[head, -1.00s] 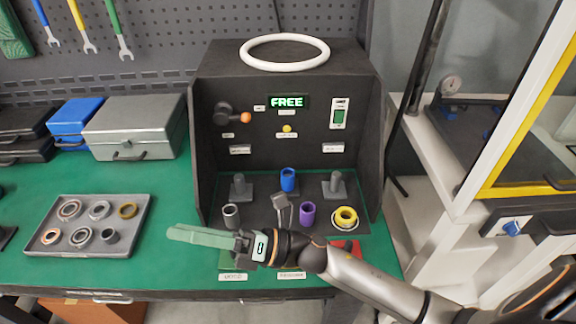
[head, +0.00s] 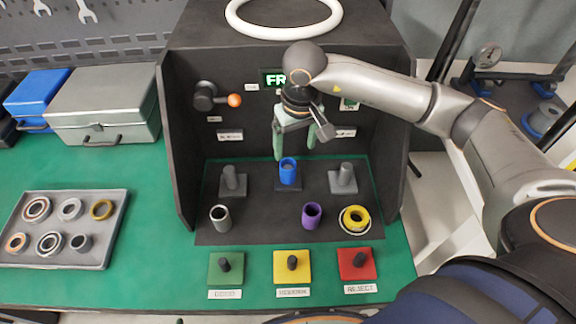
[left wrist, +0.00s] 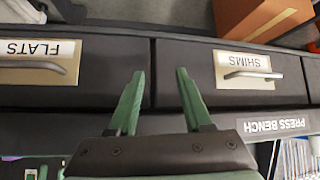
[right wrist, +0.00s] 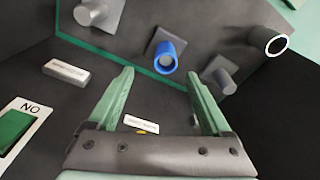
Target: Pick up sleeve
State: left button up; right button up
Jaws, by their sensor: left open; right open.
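Several short sleeves are in the dark test booth. A blue sleeve (head: 289,171) stands at the back middle between two grey posts; it also shows in the right wrist view (right wrist: 165,58). A grey sleeve (head: 220,217) stands at front left, a purple sleeve (head: 312,215) at front right, and a yellow ring (head: 355,218) to its right. My right gripper (head: 296,146) is open and empty, fingers down, above and near the blue sleeve. In the right wrist view the blue sleeve lies beyond the fingertips (right wrist: 160,78). My left gripper (left wrist: 159,76) is open and empty, facing bench drawers.
Grey posts (head: 233,180) (head: 344,179) flank the blue sleeve. The booth's side walls and an orange-tipped knob (head: 234,100) on its back panel are close. Green, yellow and red pads (head: 355,264) lie in front. A parts tray (head: 108,236) is at left, with bare green bench beside it.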

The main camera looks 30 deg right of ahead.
aim_at(288, 167)
jog(key=f, duration=0.4)
jog(key=shift+w+a+f, duration=0.1)
jog(key=shift+w+f, duration=0.1)
jog(key=shift+w+a+f+p, duration=0.1)
jog(key=shift+w+f+p, duration=0.15)
jog(key=shift+f, duration=0.6)
jog(key=shift+w+a+f+p, duration=0.15)
jog(key=shift+f+p, duration=0.05)
jog(key=shift+f, duration=0.6)
jog(key=shift+w+a+f+p, duration=0.1)
jog(key=shift+w+f+p, duration=0.15)
jog(key=shift+f, duration=0.6)
grip_shut()
